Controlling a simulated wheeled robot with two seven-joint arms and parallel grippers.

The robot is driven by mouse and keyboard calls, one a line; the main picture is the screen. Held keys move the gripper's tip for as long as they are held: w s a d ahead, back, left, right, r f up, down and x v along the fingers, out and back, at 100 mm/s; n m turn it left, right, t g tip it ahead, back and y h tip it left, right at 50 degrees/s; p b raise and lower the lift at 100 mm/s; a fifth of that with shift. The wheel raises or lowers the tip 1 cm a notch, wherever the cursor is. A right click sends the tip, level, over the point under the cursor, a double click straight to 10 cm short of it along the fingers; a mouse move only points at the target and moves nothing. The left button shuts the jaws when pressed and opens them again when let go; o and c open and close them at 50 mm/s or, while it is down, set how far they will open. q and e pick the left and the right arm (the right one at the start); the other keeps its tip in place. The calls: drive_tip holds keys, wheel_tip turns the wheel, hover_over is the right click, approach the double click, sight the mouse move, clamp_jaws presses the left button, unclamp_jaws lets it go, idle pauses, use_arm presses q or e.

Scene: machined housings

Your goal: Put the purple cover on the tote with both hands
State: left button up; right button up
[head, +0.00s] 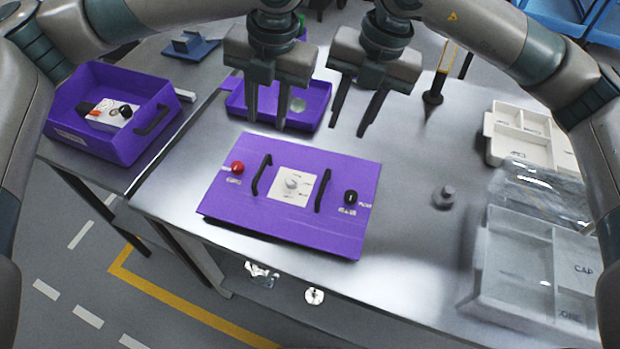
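The purple cover (235,205) is a flat panel with two black handles, a red knob, a black knob and a white label plate. It lies near the table's front edge, and I cannot tell what is under it. A purple open tote (135,157) stands at the left, with a black handle and a white part inside. A shallower purple container (318,112) lies behind the cover, partly hidden by my grippers. My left gripper (265,122) and my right gripper (348,129) are both open and empty, pointing down above and behind the cover, apart from its handles.
White compartment trays (495,262) stand at the right, one under clear plastic film (540,187). A small grey knob-like part (444,195) and a dark upright tool (434,97) stand on the table (400,250). A blue block (190,46) lies at the back left.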

sight(258, 174)
use_arm(q)
drive_tip(key=shift+s+a, duration=0.25)
drive_tip(key=shift+s, duration=0.3)
use_arm(e)
drive_tip(key=shift+w+d+r+m, duration=0.15)
drive_tip(key=shift+w+m, duration=0.1)
drive_tip(key=shift+m, duration=0.05)
use_arm(q)
drive_tip(key=shift+f, duration=0.15)
